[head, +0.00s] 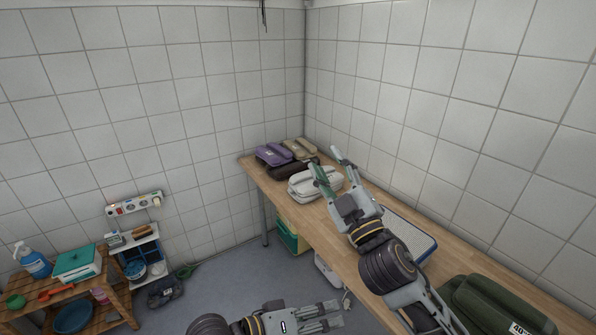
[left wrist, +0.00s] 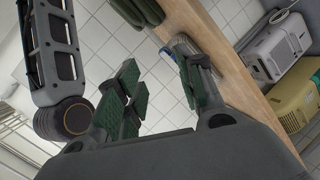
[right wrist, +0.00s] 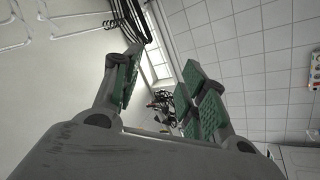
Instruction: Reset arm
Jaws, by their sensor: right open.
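My right gripper (head: 331,161) is raised above the wooden counter in the head view, with its two fingers spread and nothing between them. Its green finger pads also stand apart in the right wrist view (right wrist: 158,82). My left gripper (head: 338,313) is low in the head view, over the floor in front of the counter. Its fingers point right and are apart.
The wooden counter (head: 300,214) runs along the right wall. It bears a white case (head: 303,187), a purple case (head: 272,155), a blue-edged board (head: 412,226) and a dark green case (head: 490,306). A wooden rack (head: 118,292) stands left.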

